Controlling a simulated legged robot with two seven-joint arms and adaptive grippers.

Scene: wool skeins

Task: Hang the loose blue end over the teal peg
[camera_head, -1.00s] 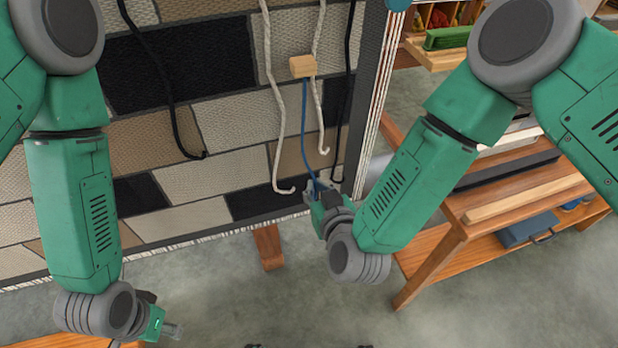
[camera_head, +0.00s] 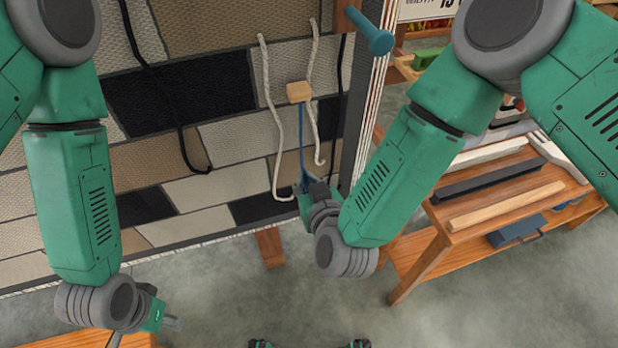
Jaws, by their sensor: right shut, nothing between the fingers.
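The loose blue end (camera_head: 301,145) hangs from below a small wooden block (camera_head: 299,92) on the patchwork panel. Its lower tip reaches my right gripper (camera_head: 302,187) and is partly hidden there. My right gripper is shut beside the cord's lower part, with nothing held.
Pale cords (camera_head: 272,110) hang on both sides of the blue one, close to my right gripper. Black cords (camera_head: 168,95) hang farther left and near the right edge. A wooden bench (camera_head: 470,222) with bars stands at the right.

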